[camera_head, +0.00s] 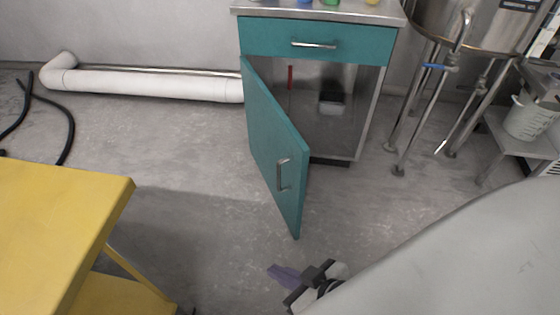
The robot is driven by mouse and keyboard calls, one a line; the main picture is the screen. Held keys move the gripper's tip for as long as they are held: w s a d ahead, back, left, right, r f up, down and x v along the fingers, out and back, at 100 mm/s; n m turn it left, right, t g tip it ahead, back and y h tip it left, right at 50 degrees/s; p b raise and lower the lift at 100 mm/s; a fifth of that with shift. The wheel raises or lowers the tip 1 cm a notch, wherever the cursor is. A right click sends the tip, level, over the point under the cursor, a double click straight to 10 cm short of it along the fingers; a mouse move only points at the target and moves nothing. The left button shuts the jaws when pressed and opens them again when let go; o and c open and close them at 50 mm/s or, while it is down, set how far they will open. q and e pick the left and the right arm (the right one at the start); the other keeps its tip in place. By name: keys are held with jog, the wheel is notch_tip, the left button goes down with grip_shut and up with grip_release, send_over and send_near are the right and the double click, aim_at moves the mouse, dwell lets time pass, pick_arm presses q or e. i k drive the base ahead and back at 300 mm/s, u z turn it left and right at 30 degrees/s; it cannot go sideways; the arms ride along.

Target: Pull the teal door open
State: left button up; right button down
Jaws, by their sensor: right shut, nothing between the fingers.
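The teal door (270,140) of the cabinet stands well open, swung out toward me from its hinge side at the left. My right gripper (284,275) is at the bottom middle, below and apart from the door's lower corner. It is shut and empty. My left gripper is not in the picture.
A closed teal drawer (317,43) sits above the opening. A yellow table (55,225) stands at the lower left. A steel tank on legs (470,30) and a low shelf with a white bucket (528,118) are at the right.

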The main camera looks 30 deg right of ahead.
aim_at(281, 155)
jog(key=u, duration=3.05)
jog(key=k, duration=1.65)
jog(key=z, duration=2.05)
